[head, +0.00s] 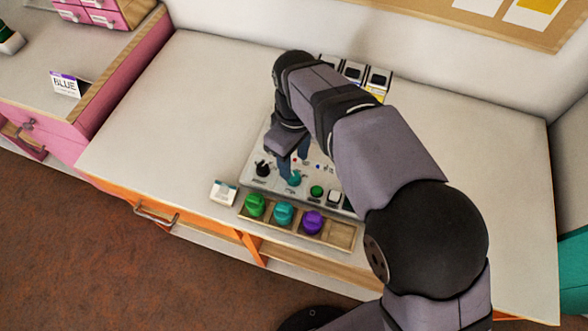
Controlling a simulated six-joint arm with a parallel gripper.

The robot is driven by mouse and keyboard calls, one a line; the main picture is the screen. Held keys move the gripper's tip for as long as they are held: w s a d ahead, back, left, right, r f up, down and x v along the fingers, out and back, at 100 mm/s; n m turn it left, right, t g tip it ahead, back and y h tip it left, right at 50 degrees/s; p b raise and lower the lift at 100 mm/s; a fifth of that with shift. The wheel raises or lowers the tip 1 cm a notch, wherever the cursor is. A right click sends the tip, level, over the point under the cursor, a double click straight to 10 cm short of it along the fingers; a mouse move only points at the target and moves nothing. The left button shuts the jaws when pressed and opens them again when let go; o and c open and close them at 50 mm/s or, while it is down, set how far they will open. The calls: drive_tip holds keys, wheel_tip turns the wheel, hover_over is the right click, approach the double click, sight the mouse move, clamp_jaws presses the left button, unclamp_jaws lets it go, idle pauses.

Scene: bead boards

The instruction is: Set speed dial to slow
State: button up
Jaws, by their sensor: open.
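A control panel (254,184) lies on the white desk, partly hidden under my arm. A black knob (263,169) and a teal knob (293,178) sit near its front left edge. Their labels are too small to read, so I cannot tell which is the speed dial or where it points. My gripper (293,168) points down over the panel, close to the teal knob. It is open, and I cannot tell whether its fingers touch the knob.
A green button (316,191) and a white switch (334,197) sit right of the teal knob. A wooden tray (341,235) in front holds green (255,206), teal (283,214) and purple (312,222) pieces. A small white box (223,193) stands left. The desk's left side is clear.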

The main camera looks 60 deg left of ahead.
sight(294, 176)
drive_tip(key=shift+d+f+p, duration=0.1)
drive_tip(key=shift+f+p, duration=0.4)
drive_tip(key=shift+f, duration=2.4)
drive_tip(key=c, duration=1.1)
